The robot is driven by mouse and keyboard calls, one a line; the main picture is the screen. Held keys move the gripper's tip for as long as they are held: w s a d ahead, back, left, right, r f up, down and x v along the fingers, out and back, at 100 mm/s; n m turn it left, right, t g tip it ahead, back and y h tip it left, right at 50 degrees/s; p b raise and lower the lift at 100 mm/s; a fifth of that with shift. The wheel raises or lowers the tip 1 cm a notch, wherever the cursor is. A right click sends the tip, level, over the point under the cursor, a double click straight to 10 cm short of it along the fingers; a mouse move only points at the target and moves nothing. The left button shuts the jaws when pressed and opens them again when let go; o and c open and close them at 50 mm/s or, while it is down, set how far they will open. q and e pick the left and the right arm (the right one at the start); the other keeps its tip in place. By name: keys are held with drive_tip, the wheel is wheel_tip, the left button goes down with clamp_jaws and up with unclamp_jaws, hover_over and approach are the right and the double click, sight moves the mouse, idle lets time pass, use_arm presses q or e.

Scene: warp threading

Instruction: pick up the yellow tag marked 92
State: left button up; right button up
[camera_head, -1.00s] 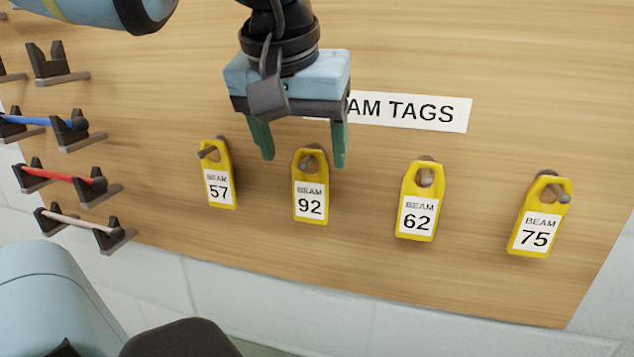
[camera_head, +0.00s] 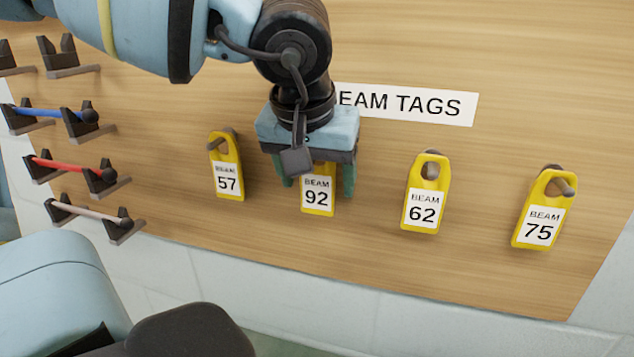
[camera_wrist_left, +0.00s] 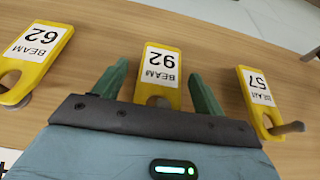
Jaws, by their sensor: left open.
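The yellow tag marked 92 (camera_head: 317,199) hangs on the wooden board, with its upper part and peg hidden behind my left gripper in the head view. My left gripper (camera_head: 317,183) is open, with one green finger on each side of this tag. In the left wrist view the tag marked 92 (camera_wrist_left: 160,68) lies between the two spread fingers of the gripper (camera_wrist_left: 157,85), with a visible gap on each side. My right gripper does not show.
Yellow tag 57 (camera_head: 228,180) hangs left of the gripper. Tags 62 (camera_head: 422,209) and 75 (camera_head: 539,226) hang to its right. A "BEAM TAGS" sign (camera_head: 410,103) is above. Blue, red and pale rods (camera_head: 75,168) rest in brackets at the left.

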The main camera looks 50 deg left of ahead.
use_arm(q)
drive_tip(key=shift+f, duration=0.1)
drive_tip(key=c, duration=1.1)
drive_tip(key=shift+o, duration=0.2)
